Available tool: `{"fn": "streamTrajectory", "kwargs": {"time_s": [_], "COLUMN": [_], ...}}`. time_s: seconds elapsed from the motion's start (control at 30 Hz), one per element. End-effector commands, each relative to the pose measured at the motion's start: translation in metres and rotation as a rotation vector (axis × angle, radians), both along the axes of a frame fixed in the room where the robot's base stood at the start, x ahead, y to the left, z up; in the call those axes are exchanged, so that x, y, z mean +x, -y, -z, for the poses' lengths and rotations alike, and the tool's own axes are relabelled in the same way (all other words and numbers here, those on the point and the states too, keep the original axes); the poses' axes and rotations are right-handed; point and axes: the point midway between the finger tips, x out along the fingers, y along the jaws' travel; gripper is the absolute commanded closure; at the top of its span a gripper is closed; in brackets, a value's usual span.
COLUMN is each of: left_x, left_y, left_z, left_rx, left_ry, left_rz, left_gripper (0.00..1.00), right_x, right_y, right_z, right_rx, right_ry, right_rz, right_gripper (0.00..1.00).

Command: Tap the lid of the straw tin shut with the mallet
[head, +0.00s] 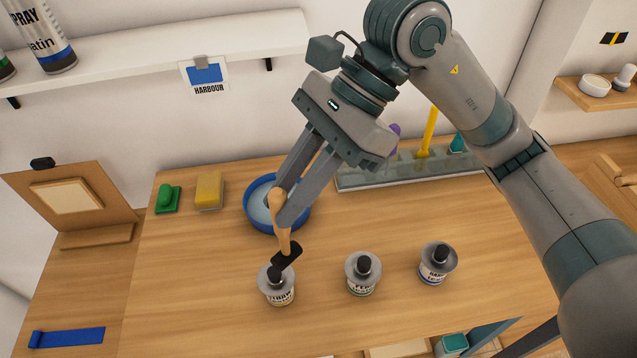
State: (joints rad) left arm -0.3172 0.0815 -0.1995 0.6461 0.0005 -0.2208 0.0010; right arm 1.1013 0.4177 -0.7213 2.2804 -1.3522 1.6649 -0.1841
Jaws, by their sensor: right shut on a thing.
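My right gripper (281,205) comes down from the upper right, shut on the light wooden handle of the mallet (281,228). The mallet's handle points downward and its black head (287,254) is at the lower end. The head is just above and behind the straw tin (279,297) in the picture, close to the black knob on its grey lid (266,283). I cannot tell whether head and knob touch, or whether the lid is fully seated. The straw tin stands upright, leftmost of three tins. My left gripper is not in view.
Two similar tins with black knobs, a middle one (362,284) and a right one (436,273), stand to the right. A blue-rimmed bowl (259,223) is behind the mallet. A yellow sponge (209,191) and green item (167,200) lie left. The wood left of the straw tin is clear.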

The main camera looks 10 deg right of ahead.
Motion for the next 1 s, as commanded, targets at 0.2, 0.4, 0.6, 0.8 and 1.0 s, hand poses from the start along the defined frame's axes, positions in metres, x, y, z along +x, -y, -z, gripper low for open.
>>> {"fn": "streamTrajectory", "kwargs": {"time_s": [0.2,0.4,0.6,0.8,1.0], "left_x": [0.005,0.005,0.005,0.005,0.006], "left_y": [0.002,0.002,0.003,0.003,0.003], "left_z": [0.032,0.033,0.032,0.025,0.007], "left_rx": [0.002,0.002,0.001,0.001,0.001], "left_ry": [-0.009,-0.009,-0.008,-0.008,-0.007], "left_rz": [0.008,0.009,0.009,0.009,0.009], "left_gripper": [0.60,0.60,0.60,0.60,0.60], "right_x": [0.000,0.000,0.000,0.000,0.000], "right_y": [-0.001,-0.001,-0.001,0.000,0.000], "right_z": [0.017,0.016,0.015,0.008,-0.009], "right_rx": [0.001,0.001,0.001,0.001,0.001], "right_ry": [0.001,0.001,0.001,0.001,0.000], "right_rz": [0.000,0.000,0.000,0.000,-0.001], "right_gripper": [1.00,1.00,1.00,1.00,1.00]}}
